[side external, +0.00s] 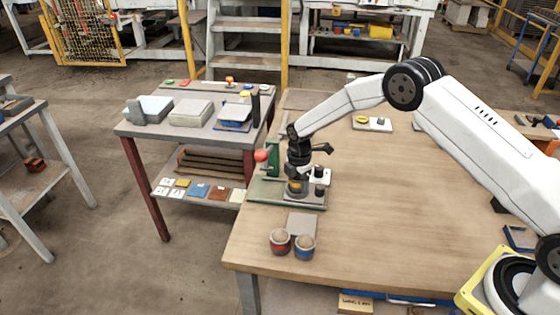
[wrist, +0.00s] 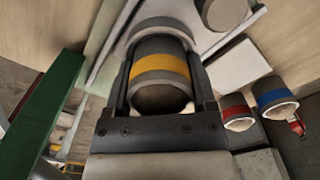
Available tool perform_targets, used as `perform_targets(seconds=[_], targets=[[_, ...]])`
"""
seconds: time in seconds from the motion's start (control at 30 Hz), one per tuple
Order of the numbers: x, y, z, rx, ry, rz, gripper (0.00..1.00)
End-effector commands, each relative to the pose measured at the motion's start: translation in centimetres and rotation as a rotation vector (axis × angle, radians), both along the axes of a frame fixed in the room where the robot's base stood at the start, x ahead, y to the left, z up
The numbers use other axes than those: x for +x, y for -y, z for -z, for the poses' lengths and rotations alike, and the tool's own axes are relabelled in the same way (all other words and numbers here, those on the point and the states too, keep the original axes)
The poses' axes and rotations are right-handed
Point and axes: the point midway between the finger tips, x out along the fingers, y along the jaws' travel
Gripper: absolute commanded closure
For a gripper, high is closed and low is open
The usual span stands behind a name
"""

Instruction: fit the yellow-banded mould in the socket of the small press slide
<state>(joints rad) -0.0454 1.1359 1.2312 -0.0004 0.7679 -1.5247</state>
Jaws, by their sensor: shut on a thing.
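The yellow-banded mould (wrist: 162,75) is a grey cylinder with a yellow band. My gripper (wrist: 163,62) is shut on it, one finger on each side. In the side view the yellow band (side external: 295,184) shows just under my gripper (side external: 297,178), low over the small press slide (side external: 304,197). In the wrist view a pale rounded rim (wrist: 150,27) shows just beyond the mould, seemingly part of the slide. The socket is mostly hidden by the mould and fingers. I cannot tell whether the mould is in it or just above it.
The green press frame (wrist: 45,110) stands close on the left of my gripper, with a red knob (side external: 261,155). A grey post (side external: 319,190) rises right of the mould. Red-banded (side external: 280,242) and blue-banded (side external: 304,247) moulds stand by a grey plate (side external: 302,224). The table's right side is mostly clear.

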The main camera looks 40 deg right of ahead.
Motion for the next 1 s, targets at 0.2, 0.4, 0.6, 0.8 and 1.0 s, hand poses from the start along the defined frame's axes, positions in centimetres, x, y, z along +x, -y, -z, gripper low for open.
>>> perform_targets(seconds=[0.2, 0.4, 0.6, 0.8, 1.0], targets=[[-0.4, 0.4, 1.0, -0.004, -0.008, -0.001, 0.00], [-0.6, 0.3, 1.1, -0.004, -0.013, -0.001, 0.00], [-0.5, 0.3, 0.6, -0.003, -0.014, -0.001, 0.00], [-0.3, 0.2, -1.3, -0.002, -0.005, 0.000, 0.00], [0.0, 0.1, -4.1, -0.002, 0.005, 0.000, 0.00]])
